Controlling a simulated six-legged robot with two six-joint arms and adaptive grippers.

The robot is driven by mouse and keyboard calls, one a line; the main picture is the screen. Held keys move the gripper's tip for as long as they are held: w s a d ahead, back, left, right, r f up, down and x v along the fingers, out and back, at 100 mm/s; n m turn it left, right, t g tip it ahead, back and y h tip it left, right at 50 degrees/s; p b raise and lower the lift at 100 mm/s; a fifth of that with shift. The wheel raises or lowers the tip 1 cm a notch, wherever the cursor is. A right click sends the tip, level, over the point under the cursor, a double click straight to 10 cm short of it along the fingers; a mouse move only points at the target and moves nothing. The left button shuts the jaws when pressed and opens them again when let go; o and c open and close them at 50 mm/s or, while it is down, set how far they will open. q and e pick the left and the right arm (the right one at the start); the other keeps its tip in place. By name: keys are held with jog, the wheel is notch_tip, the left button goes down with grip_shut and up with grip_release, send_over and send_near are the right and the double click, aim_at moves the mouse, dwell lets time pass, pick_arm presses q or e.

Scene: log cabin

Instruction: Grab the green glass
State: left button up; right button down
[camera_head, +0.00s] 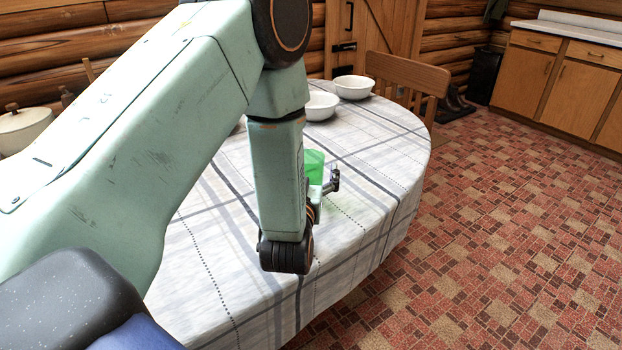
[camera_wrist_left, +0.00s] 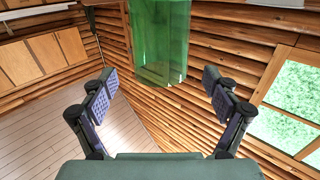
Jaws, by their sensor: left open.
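The green glass (camera_head: 314,166) is on the cloth-covered table (camera_head: 375,235), partly hidden behind my left arm in the head view. In the left wrist view the green glass (camera_wrist_left: 160,45) is see-through and fills the top middle, cut off by the frame's top edge. My left gripper (camera_wrist_left: 155,95) is open, its two padded fingers spread to the left and right with nothing between them. The glass appears beyond the fingertips, between their two lines. In the head view the left gripper (camera_head: 333,181) shows only partly beside the glass. My right gripper is not in view.
Two white bowls, one nearer (camera_head: 321,106) and one farther (camera_head: 353,87), stand behind the glass. A wooden chair (camera_head: 410,78) is at the table's far edge. A lidded pot (camera_head: 22,128) is at the far left. The table's right side is clear.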

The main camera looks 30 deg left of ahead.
aim_at(310, 156)
pick_arm(q)
jog(key=x, duration=0.3)
jog(key=shift+w+a+r, duration=0.15)
jog(key=shift+a+r, duration=0.05)
jog(key=shift+r, duration=0.05)
jog(key=shift+w, duration=0.25)
jog(key=shift+c, duration=0.5)
jog(key=shift+r, duration=0.1)
grip_shut()
